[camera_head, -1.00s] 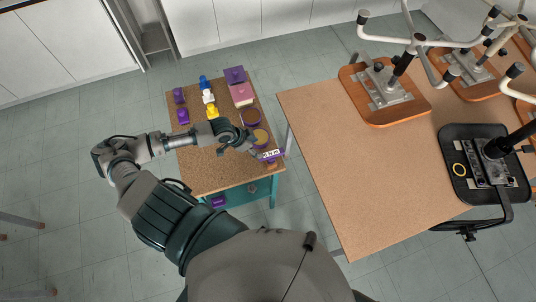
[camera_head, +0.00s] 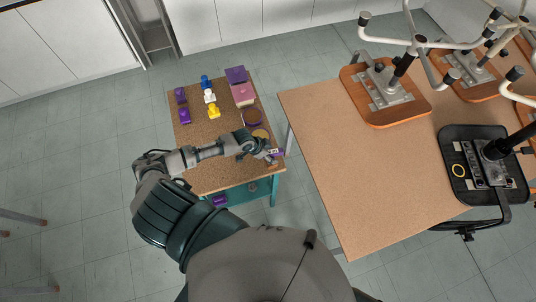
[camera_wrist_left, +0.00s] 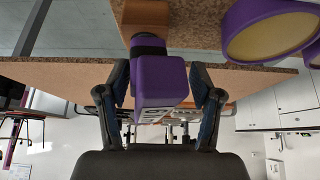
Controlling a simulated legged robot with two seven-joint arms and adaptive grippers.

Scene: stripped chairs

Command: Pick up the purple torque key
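The purple torque key (camera_wrist_left: 160,82) shows large in the left wrist view, a boxy purple body with a black collar. Its collar end meets a brown block (camera_wrist_left: 145,14) at the edge of the small table (camera_wrist_left: 85,28). My left gripper (camera_wrist_left: 163,98) is open, with one dark finger on each side of the purple body. Narrow gaps seem to show, and I cannot tell whether a finger touches it. In the head view my left gripper (camera_head: 268,153) is over the right edge of the small table and hides most of the key (camera_head: 277,152). My right gripper is not in view.
A round purple-rimmed container (camera_wrist_left: 268,32) stands close beside the key. Yellow (camera_head: 214,111), white (camera_head: 209,97) and blue (camera_head: 205,82) pieces, purple blocks (camera_head: 184,116) and a pink box (camera_head: 243,95) stand farther back.

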